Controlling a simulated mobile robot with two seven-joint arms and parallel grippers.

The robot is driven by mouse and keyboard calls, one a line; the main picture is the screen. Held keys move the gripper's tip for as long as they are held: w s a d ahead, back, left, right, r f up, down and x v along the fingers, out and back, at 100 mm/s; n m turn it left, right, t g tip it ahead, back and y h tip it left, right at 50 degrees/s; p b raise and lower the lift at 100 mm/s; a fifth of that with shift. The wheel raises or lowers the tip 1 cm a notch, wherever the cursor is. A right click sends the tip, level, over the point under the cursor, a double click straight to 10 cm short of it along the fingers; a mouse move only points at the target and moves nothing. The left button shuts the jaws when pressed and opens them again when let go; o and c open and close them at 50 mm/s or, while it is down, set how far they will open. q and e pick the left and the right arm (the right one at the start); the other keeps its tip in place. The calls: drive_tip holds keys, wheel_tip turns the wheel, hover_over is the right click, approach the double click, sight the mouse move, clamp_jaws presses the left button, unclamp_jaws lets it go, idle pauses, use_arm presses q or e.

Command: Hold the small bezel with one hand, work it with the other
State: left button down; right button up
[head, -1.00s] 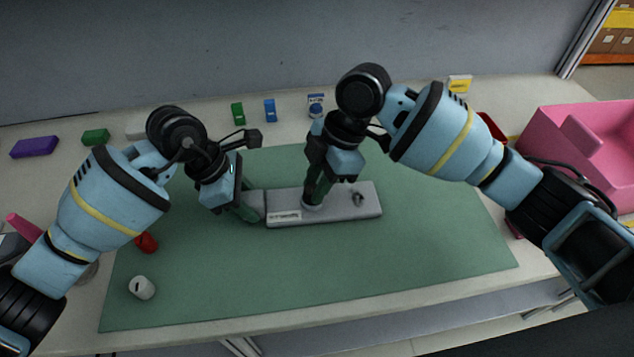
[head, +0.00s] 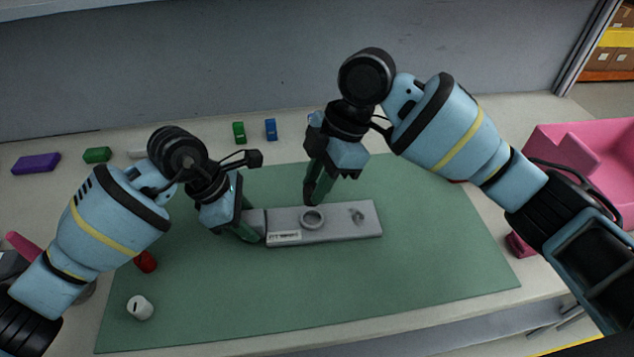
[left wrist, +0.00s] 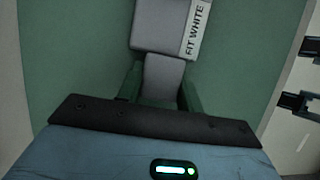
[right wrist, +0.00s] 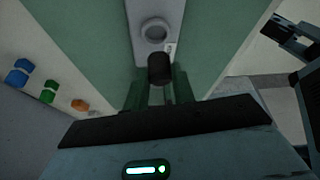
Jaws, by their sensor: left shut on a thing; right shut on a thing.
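The small bezel (head: 340,225) is a flat grey plate lying on the green mat. It has a raised round socket (head: 312,217), a smaller dark fitting to its right, and a label that reads "FIT WHITE" in the left wrist view (left wrist: 195,30). My left gripper (head: 252,232) is shut on the grey tab (left wrist: 163,78) at the bezel's left end. My right gripper (head: 313,193) is above and behind the socket, shut on a dark cylinder (right wrist: 160,68). The socket looks empty in the right wrist view (right wrist: 155,31). A white cylinder (head: 139,307) lies at the mat's front left.
A red cylinder (head: 146,261) lies by my left arm. Green (head: 239,132), blue (head: 270,130) and purple (head: 36,163) pieces lie along the back of the table. A pink bin (head: 585,155) stands at the right. The mat (head: 420,265) is clear at front and right.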

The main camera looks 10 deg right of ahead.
use_arm(q)
drive_tip(key=c, duration=0.8)
unclamp_jaws()
drive_tip(key=shift+c, duration=0.2)
drive_tip(key=v, duration=1.2)
drive_tip(key=shift+a, duration=0.1)
